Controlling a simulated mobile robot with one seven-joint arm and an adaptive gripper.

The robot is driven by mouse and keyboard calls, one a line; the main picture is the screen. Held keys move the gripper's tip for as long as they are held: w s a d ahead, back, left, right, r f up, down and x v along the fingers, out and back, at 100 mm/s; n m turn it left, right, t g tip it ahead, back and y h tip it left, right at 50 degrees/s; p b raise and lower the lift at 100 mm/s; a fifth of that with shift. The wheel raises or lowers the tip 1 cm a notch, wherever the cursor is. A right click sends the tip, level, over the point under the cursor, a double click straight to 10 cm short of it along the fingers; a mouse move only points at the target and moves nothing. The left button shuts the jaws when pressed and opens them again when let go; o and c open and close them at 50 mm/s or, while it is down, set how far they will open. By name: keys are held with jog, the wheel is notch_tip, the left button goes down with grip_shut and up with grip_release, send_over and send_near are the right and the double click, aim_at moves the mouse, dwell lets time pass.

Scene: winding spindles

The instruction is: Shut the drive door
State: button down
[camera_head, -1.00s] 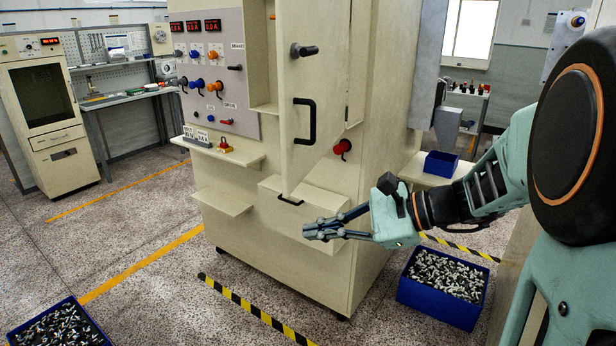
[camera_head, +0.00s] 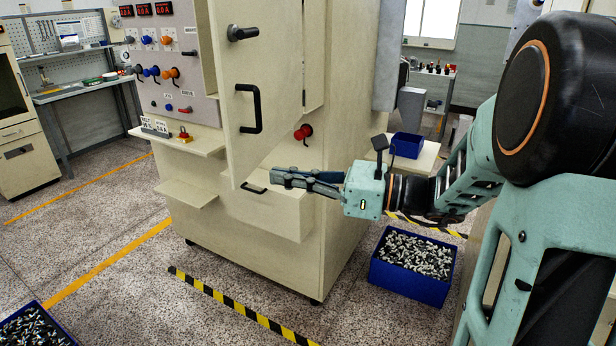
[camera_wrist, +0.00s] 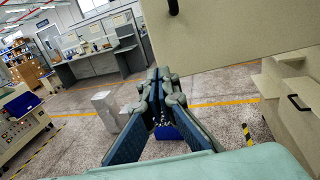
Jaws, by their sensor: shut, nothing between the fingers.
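The drive door (camera_head: 228,90) is a tall cream panel standing open from the cabinet, with a black pull handle (camera_head: 248,108) and a black knob (camera_head: 242,33) above it. In the wrist view the door (camera_wrist: 230,40) fills the upper right, with part of a black handle at the top edge. My gripper (camera_head: 275,177) is shut and empty. It points left in front of the cabinet, just right of the door's lower edge in the head view. In the wrist view my gripper (camera_wrist: 161,75) shows its fingers together, apart from the door. Whether it touches the door in depth is hard to tell.
The cream cabinet (camera_head: 345,200) has a drawer with a black handle (camera_head: 255,188) below the door, a red knob (camera_head: 304,133) and a side shelf (camera_head: 195,193). A blue bin of metal parts (camera_head: 408,285) stands right. Striped floor tape (camera_head: 240,312) runs in front.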

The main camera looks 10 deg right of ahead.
aim_at(236, 170)
jog(key=x, duration=0.6)
jog(key=shift+w+a+p, duration=0.2)
jog(key=shift+a+p, duration=0.1)
jog(key=shift+p, duration=0.05)
